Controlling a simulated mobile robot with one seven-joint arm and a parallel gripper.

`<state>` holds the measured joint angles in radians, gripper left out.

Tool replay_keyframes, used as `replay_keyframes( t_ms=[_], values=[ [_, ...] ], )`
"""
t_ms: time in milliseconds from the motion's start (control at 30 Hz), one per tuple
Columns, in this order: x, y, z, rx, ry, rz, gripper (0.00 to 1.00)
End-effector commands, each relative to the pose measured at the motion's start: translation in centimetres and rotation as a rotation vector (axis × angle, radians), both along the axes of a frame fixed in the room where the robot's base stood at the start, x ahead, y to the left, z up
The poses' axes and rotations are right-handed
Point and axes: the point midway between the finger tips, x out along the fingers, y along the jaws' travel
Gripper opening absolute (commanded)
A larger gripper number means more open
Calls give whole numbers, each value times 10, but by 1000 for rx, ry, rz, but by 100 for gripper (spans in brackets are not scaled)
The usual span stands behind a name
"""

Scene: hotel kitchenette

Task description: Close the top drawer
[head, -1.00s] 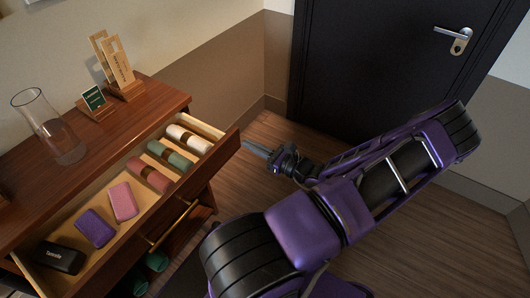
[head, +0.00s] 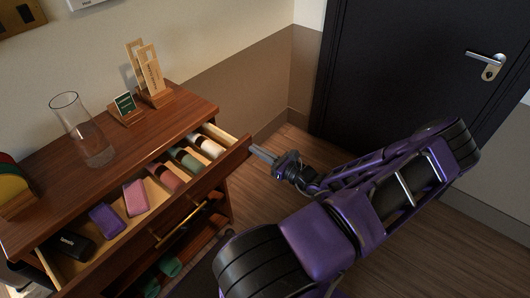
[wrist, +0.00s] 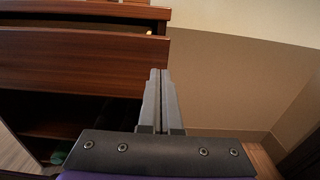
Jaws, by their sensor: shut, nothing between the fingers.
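The top drawer (head: 208,185) of the wooden cabinet stands partly open, with its dark wood front slanting across the head view. In the wrist view its front (wrist: 75,65) fills the upper left, with a gap under the cabinet top. My gripper (head: 252,151) is shut and empty at the right end of the drawer front. In the wrist view its fingers (wrist: 161,80) point at the front's right end; whether they touch it I cannot tell. Inside lie rolled cloths (head: 184,158), a pink box (head: 135,197), a purple box (head: 106,221) and a black case (head: 73,245).
On the cabinet top (head: 150,130) stand a glass carafe (head: 88,140), a small green sign (head: 125,105) and wooden card holders (head: 152,78). A dark door (head: 400,80) stands behind my arm; floor is clear at right.

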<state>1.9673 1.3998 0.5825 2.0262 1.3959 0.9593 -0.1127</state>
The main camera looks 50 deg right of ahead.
Motion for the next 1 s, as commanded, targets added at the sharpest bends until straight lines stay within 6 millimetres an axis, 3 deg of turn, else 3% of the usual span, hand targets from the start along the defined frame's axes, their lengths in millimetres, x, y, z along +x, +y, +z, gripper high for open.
replay_keyframes(
  t_ms=[300, 500, 700, 1000],
  values=[
    [78, 2, 2, 1, -1, 6, 0],
    [118, 2, 1, 0, 0, 5, 0],
    [142, 1, 0, 0, -1, 3, 0],
    [154, 0, 1, 1, -1, 0, 0]
  ],
)
